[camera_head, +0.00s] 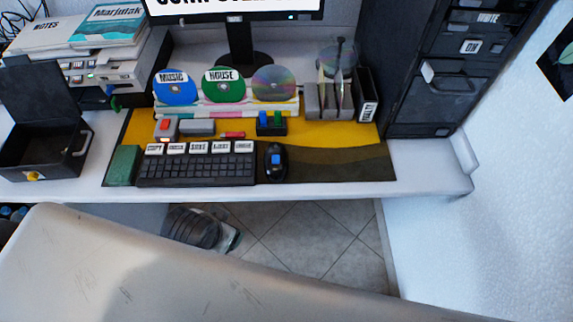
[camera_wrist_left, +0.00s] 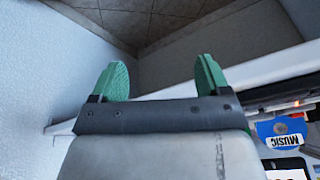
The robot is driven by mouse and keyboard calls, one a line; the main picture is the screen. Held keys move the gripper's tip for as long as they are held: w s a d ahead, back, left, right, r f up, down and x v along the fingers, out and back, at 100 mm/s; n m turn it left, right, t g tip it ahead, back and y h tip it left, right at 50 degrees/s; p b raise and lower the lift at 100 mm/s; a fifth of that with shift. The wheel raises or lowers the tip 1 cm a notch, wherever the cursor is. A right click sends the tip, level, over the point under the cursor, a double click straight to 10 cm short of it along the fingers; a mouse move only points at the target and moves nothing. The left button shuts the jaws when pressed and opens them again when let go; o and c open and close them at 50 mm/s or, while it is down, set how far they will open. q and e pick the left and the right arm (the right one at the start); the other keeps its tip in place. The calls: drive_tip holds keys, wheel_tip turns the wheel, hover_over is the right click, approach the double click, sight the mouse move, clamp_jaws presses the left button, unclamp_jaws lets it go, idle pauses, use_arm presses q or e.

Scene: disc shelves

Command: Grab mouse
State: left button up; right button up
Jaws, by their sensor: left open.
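The mouse (camera_head: 275,166) is black with a blue patch on top. It rests on the yellow and dark desk mat (camera_head: 345,162), just right of the black keyboard (camera_head: 195,172). My left gripper (camera_wrist_left: 160,82) shows in the left wrist view with its two green fingers spread wide and nothing between them. The mouse is not visible in that view. I cannot make out the left gripper in the head view. My right gripper is in neither view.
Colored discs labeled MUSIC (camera_head: 175,88) and HOUSE (camera_head: 223,85) stand behind the keyboard. A green block (camera_head: 122,166) sits left of it. An open black box (camera_head: 40,150) is at the left. The mat right of the mouse is clear. The desk's front edge is near.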

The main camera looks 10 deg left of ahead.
use_arm(q)
drive_tip(key=w+r+m+t, duration=0.1)
drive_tip(key=w+r+t, duration=0.1)
drive_tip(key=w, duration=0.1)
drive_tip(key=w+d+r+m+t, duration=0.1)
drive_tip(key=w+r+t, duration=0.1)
drive_tip(key=w+r, duration=0.1)
drive_tip(key=w+r+m+t, duration=0.2)
drive_tip(key=w, duration=0.3)
drive_tip(key=shift+w+d+r+t, duration=0.1)
drive_tip(key=shift+d+r+t, duration=0.2)
drive_tip(key=w+d+r+m+t+h, duration=0.3)
drive_tip(key=d+r+m+t+h, duration=0.25)
drive_tip(key=r+m, duration=0.45)
drive_tip(key=w+d+r+m+t+h, duration=0.4)
drive_tip(key=d+r+m+h, duration=0.2)
drive_tip(key=r+m, duration=0.35)
drive_tip(key=s+d+r+m+g+h, duration=0.35)
drive_tip(key=d+m+g+h, duration=0.5)
drive_tip(key=m, duration=0.75)
drive_tip(key=m+g+y, duration=1.2)
drive_tip(key=m+y, duration=0.8)
drive_tip(key=m, duration=0.7)
hover_over(276, 162)
wheel_tip(276, 162, down, 15)
drive_tip(key=shift+w+a+f, duration=0.1)
drive_tip(key=shift+w+f, duration=0.2)
drive_tip(key=shift+f, duration=0.2)
drive_tip(key=f, duration=1)
drive_tip(key=shift+s, duration=0.3)
